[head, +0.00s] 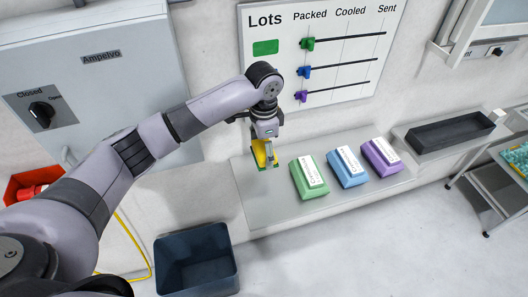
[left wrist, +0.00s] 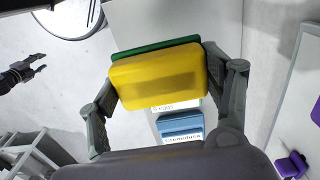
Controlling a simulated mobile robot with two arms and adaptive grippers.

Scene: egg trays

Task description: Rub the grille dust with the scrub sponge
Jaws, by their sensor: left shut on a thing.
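My left gripper (head: 265,155) is shut on the scrub sponge (head: 260,158), above the left end of the grey shelf. In the left wrist view the sponge (left wrist: 160,78) is a yellow block with a green scrub layer along its far edge. The fingers of the left gripper (left wrist: 160,95) press on its two short ends. My right gripper (left wrist: 40,63) shows small at the left of the left wrist view, its fingers apart and empty. It is outside the head view. I cannot make out the grille or its dust in either view.
Green (head: 308,177), blue (head: 346,166) and purple (head: 381,157) labelled cartons stand on the grey shelf (head: 275,207), right of the sponge. A Lots board (head: 350,22) hangs above. A dark blue bin (head: 197,262) is on the floor; a black tray (head: 450,132) is at right.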

